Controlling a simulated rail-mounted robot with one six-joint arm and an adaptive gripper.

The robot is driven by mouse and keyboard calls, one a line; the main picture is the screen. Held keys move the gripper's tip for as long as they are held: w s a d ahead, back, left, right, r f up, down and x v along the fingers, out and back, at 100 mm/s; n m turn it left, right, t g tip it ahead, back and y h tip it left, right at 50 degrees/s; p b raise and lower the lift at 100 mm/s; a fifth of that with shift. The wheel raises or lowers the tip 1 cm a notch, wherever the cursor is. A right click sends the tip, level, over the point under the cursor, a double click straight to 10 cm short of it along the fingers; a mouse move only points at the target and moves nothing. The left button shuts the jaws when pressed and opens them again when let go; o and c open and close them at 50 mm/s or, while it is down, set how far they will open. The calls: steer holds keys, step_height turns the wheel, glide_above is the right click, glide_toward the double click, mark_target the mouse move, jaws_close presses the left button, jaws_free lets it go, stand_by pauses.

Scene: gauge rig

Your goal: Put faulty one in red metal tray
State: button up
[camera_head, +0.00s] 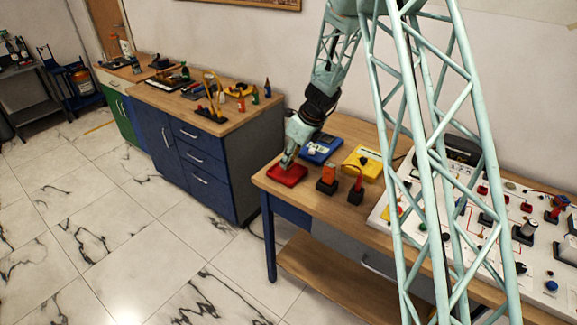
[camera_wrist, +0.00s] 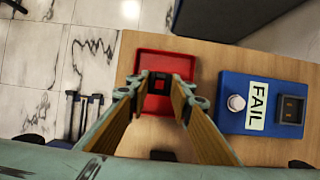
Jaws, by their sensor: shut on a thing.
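The red metal tray (camera_head: 287,176) lies at the left end of the wooden table; it also shows in the wrist view (camera_wrist: 186,66). My gripper (camera_head: 288,162) points down over the tray. In the wrist view my gripper (camera_wrist: 160,88) has its two fingers closed on a small dark part (camera_wrist: 160,78), black with a reddish middle, inside the tray's outline. I cannot tell whether the part touches the tray floor. In the head view my gripper hides the part.
A blue tester (camera_wrist: 237,112) marked FAIL, with a white knob, sits right of the tray. A yellow box (camera_head: 362,163), an orange part on a black base (camera_head: 327,180) and a red part (camera_head: 356,190) stand nearby. A white gauge board (camera_head: 462,235) lies farther right.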

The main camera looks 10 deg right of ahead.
mark_target(291, 162)
steer(key=shift+w, duration=0.1)
steer(key=shift+w, duration=0.2)
steer(key=shift+w+d+f, duration=0.1)
steer(key=shift+w+f, duration=0.05)
steer(key=shift+f, duration=0.15)
steer(key=shift+f+b, duration=0.45)
steer(key=shift+f, duration=1.05)
steer(key=shift+f, duration=0.15)
steer(key=o, duration=0.9)
steer(key=shift+p+v, duration=1.05)
steer(key=shift+v, duration=5.1)
